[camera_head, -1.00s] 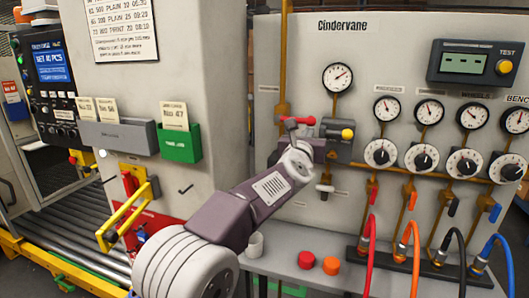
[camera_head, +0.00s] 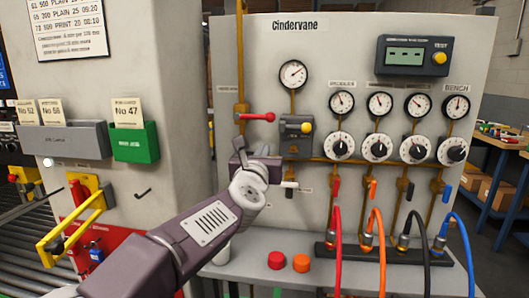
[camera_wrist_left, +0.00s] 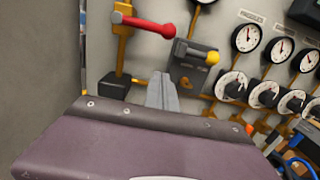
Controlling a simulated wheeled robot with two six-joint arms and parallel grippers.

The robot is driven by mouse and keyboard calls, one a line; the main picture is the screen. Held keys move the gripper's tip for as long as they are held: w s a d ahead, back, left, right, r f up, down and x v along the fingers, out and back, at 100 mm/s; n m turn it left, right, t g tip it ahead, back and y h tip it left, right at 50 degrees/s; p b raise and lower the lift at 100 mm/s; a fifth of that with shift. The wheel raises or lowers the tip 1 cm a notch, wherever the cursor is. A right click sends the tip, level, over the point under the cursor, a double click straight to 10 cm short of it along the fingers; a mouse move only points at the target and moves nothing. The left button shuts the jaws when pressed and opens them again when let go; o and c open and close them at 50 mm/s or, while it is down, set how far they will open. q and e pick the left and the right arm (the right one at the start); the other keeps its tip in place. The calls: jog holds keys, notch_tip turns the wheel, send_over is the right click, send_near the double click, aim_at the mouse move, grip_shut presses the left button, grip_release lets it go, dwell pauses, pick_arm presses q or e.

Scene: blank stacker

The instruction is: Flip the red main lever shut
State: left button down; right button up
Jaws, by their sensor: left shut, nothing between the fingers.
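The red main lever (camera_head: 256,117) sits on the vertical brass pipe at the left of the Cindervane panel. It points right, roughly horizontal, across the pipe. It also shows at the top of the left wrist view (camera_wrist_left: 148,25). My left gripper (camera_head: 240,150) is just below the lever in the head view, apart from it in the picture. In the left wrist view its shut, empty fingers (camera_wrist_left: 162,92) point up at the panel, below the lever's red grip. My right gripper is not in view.
A grey regulator block with a yellow knob (camera_head: 306,127) is right of the lever. Gauges and dials line the panel. A shelf below holds red (camera_head: 277,260) and orange (camera_head: 301,263) caps and coloured hoses. A green card holder (camera_head: 135,143) hangs at left.

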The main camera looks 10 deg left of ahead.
pick_arm(q)
jog(key=s, duration=0.3)
jog(key=shift+a+f, duration=0.1)
